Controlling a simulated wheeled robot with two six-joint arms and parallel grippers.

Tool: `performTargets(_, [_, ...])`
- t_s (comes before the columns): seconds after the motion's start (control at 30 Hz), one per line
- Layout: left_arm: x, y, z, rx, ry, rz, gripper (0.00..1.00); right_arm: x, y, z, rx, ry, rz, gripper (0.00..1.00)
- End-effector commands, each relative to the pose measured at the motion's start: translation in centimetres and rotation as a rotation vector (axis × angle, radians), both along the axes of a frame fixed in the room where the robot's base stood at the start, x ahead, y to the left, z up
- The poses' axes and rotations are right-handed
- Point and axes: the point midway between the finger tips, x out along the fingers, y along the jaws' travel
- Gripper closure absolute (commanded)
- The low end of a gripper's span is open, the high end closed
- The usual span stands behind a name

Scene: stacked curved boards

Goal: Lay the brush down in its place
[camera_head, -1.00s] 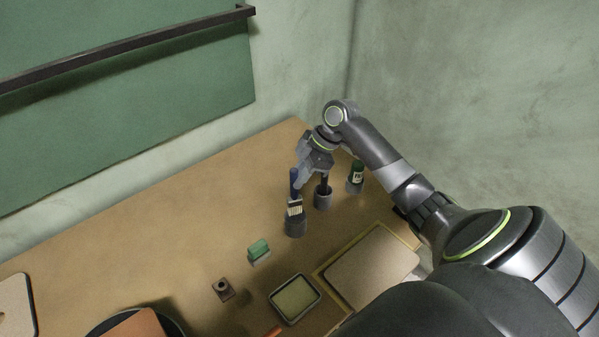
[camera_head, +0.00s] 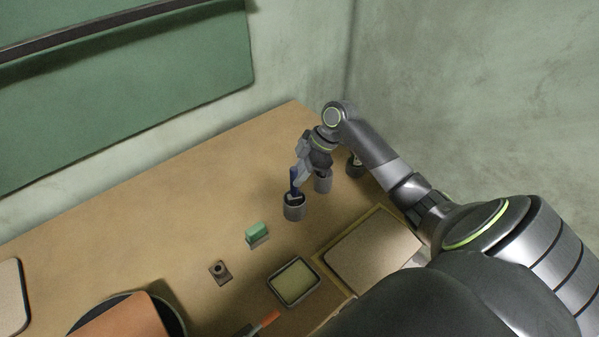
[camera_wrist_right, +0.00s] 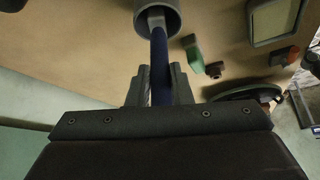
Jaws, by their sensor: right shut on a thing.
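The brush (camera_head: 294,182) has a blue handle and stands nearly upright, bristle end down in a grey cup (camera_head: 293,210). Its bristles, visible earlier, are now hidden by the cup. My right gripper (camera_head: 299,180) is shut on the brush handle just above the cup. In the right wrist view the blue handle (camera_wrist_right: 160,68) runs between the fingers (camera_wrist_right: 158,85) into the mouth of the cup (camera_wrist_right: 157,18). My left gripper is not in view.
Close behind stand another grey cup (camera_head: 323,183) and a third cup (camera_head: 355,168). In front are a green block (camera_head: 257,231), a small brown piece (camera_head: 219,271), a shallow tray (camera_head: 294,283) and a flat board (camera_head: 374,250). The table's left middle is clear.

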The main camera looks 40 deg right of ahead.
Motion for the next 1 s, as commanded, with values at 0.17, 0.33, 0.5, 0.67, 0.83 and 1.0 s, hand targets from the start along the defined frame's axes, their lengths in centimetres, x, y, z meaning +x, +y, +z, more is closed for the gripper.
performTargets(0.17, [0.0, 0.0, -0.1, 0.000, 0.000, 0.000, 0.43, 0.0, 0.0, -0.1, 0.000, 0.000, 0.000, 1.00])
performTargets(0.33, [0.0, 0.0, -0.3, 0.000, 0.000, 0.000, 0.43, 0.0, 0.0, -0.4, 0.000, 0.000, 0.000, 1.00])
performTargets(0.5, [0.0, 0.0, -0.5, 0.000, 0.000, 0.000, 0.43, 0.0, 0.0, -0.8, 0.001, 0.000, 0.000, 1.00])
performTargets(0.67, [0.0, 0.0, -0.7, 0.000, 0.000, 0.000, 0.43, 0.0, 0.0, -1.1, 0.001, 0.000, 0.000, 1.00])
performTargets(0.83, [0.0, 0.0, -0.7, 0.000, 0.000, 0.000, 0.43, 0.0, 0.0, -1.1, 0.001, 0.000, 0.000, 0.69])
performTargets(1.0, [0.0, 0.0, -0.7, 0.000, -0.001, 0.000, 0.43, 0.0, 0.0, -1.1, 0.000, 0.000, 0.000, 0.56])
